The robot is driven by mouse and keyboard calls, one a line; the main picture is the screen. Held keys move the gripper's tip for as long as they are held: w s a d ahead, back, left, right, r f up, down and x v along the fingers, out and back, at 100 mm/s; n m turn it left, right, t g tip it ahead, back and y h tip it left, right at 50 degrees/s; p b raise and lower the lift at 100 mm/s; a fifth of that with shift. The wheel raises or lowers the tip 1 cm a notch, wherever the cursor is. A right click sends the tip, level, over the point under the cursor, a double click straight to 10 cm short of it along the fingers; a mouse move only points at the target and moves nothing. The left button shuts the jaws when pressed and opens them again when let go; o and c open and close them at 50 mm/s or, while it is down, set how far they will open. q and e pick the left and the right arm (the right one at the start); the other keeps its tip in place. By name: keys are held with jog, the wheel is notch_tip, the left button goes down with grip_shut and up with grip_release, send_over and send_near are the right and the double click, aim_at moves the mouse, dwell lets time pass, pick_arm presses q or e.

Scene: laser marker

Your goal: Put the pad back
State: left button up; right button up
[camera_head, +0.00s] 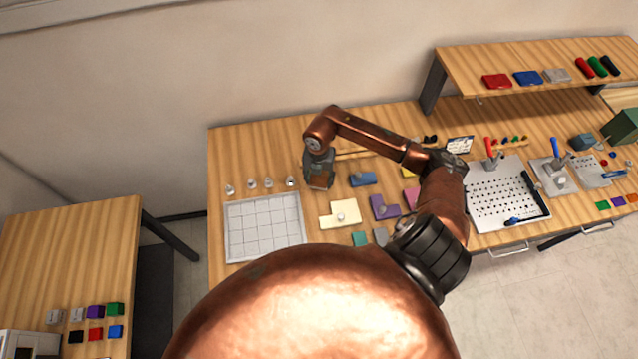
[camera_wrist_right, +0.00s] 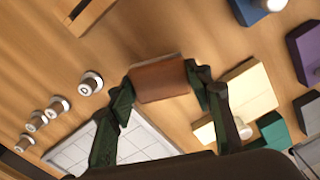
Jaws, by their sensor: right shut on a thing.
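The pad is a flat brown block (camera_wrist_right: 160,78) between the two dark fingers of my right gripper (camera_wrist_right: 160,92) in the wrist view. My right gripper is shut on it. In the head view my right gripper (camera_head: 319,178) points down over the wooden table, with the brown pad (camera_head: 320,183) at its tips. It hangs just right of several small metal knobs and above and right of the white grid board (camera_head: 262,226). I cannot tell how high the pad is above the table. My left gripper is not in view.
A cream L-shaped block (camera_head: 334,219), a blue block (camera_head: 362,179) and a purple block (camera_head: 382,208) lie right of the gripper. Knobs (camera_head: 253,183) stand behind the grid board.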

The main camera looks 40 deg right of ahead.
aim_at(319, 181)
notch_tip(319, 181, down, 2)
jog(key=shift+f+p, duration=0.2)
jog(key=shift+p, duration=0.2)
jog(key=shift+f, duration=0.25)
jog(key=shift+f, duration=0.1)
jog(key=o, duration=1.1)
jog(key=shift+r, duration=0.2)
notch_tip(319, 181, up, 12)
jog(key=shift+f+b, duration=0.1)
jog(key=shift+b, duration=0.85)
